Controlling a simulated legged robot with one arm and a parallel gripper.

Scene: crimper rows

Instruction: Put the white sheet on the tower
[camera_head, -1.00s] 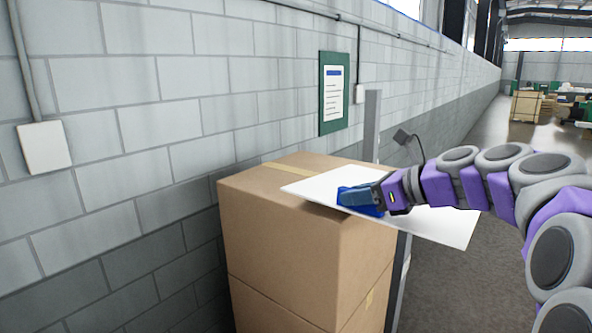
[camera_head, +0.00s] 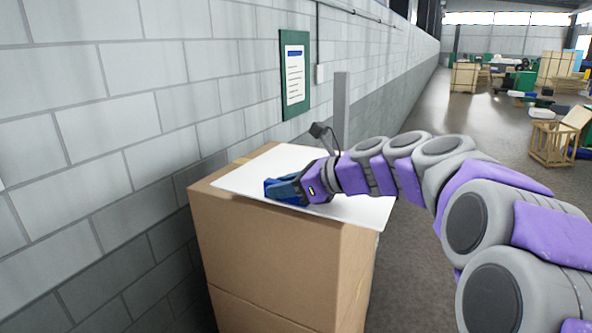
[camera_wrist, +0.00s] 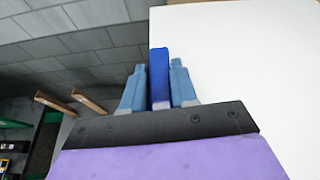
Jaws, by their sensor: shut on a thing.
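The white sheet (camera_head: 250,179) lies flat over the top of the tower (camera_head: 275,258), a stack of brown cardboard boxes beside the wall.
A grey block wall (camera_head: 110,130) runs along the left, with a green notice board (camera_head: 295,72) on it. A grey post (camera_head: 341,105) stands behind the tower. The floor (camera_head: 425,125) to the right is open, with wooden crates (camera_head: 551,143) farther off.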

